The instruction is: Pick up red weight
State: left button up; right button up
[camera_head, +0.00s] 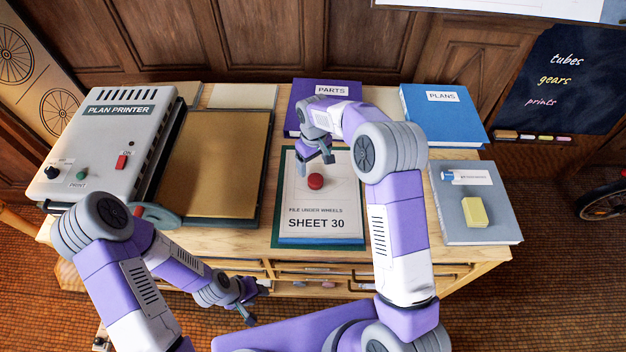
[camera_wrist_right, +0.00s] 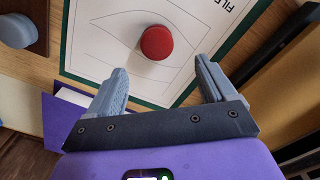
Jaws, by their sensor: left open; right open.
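The red weight (camera_head: 315,181) is a small round disc lying on the white sheet marked SHEET 30 (camera_head: 318,206). It also shows in the right wrist view (camera_wrist_right: 157,43), ahead of the fingertips and between their lines. My right gripper (camera_head: 318,160) is open and empty, just behind the red weight and apart from it. In the right wrist view its two fingers (camera_wrist_right: 160,80) are spread wide. My left gripper (camera_head: 256,305) is open and low, in front of the table's drawers, away from the weight.
A plan printer (camera_head: 105,135) and a brown board (camera_head: 212,165) stand on the left. A purple PARTS book (camera_head: 298,92) and a blue PLANS book (camera_head: 440,118) lie at the back. A grey book (camera_head: 460,215) with a yellow block (camera_head: 475,212) lies at the right.

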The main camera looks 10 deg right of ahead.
aim_at(315, 178)
jog(key=shift+w+f, duration=0.3)
jog(key=shift+f, duration=0.3)
jog(key=shift+f+b, duration=0.25)
jog(key=shift+b, duration=0.05)
jog(key=shift+s+f, duration=0.15)
jog(key=shift+f, duration=0.65)
jog(key=f, duration=0.2)
jog(key=f+b, duration=0.1)
jog(key=f, duration=0.2)
jog(key=shift+s+d+f, duration=0.1)
jog(key=shift+d+f, duration=0.05)
jog(key=shift+d, duration=0.05)
jog(key=c, duration=1.5)
pick_arm(q)
jog(key=f, duration=0.2)
jog(key=shift+w+f, duration=0.25)
jog(key=shift+f, duration=0.1)
pick_arm(e)
grip_shut()
jog(key=shift+r, duration=0.2)
